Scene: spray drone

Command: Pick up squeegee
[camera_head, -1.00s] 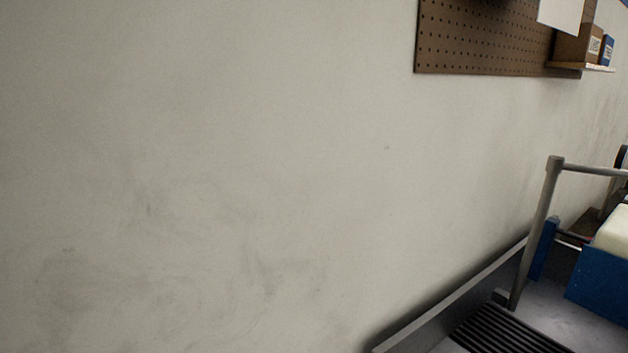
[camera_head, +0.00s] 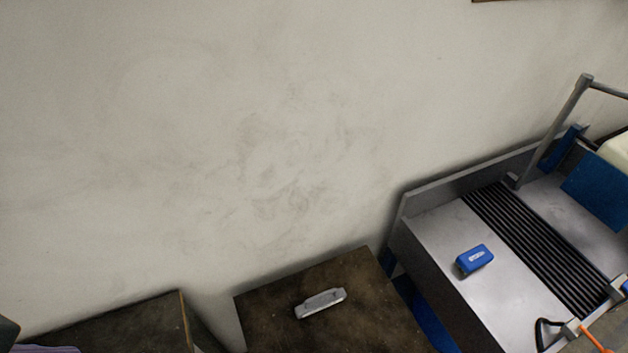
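I cannot make out a squeegee for certain. A thin orange stick-like thing (camera_head: 597,341) and a black loop (camera_head: 543,334) are cut off at the lower right, by the front edge of the grey metal counter (camera_head: 450,240); I cannot tell what they are. Neither of my grippers is in view.
A blue block with a pale label (camera_head: 475,259) lies on the counter, left of its black ribbed strip (camera_head: 535,245). A brown surface (camera_head: 270,318) bears a silver handle-shaped piece (camera_head: 321,302). Another brown surface (camera_head: 130,325) is at lower left. A pale wall (camera_head: 200,130) stands behind.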

